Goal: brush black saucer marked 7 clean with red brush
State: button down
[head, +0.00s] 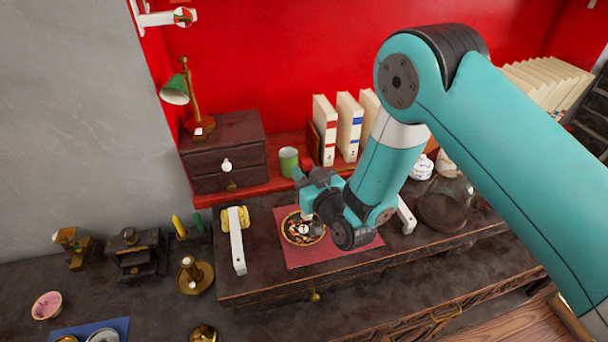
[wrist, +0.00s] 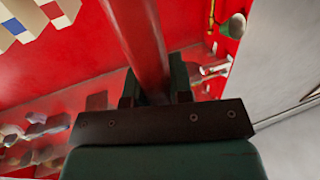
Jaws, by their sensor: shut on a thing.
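A dark saucer with a gold rim and pale and orange patches (head: 290,238) lies on a red mat (head: 350,248) on the dark cabinet top. I cannot read a 7 on it. My gripper (head: 306,183) is above the saucer's upper right side in the head view. In the wrist view my gripper (wrist: 156,85) is shut on a red handle, the red brush (wrist: 143,38). The brush's bristles are hidden in both views, and I cannot tell whether they touch the saucer.
A green mug (head: 288,162), a small drawer box (head: 222,155) and white books (head: 324,130) stand behind. A glass vessel (head: 444,205) stands at right. A brass candlestick (head: 195,277) stands at left.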

aim_at(310, 169)
jog(key=shift+r, duration=0.15)
jog(key=shift+r+p, duration=1.15)
jog(key=shift+r, duration=0.3)
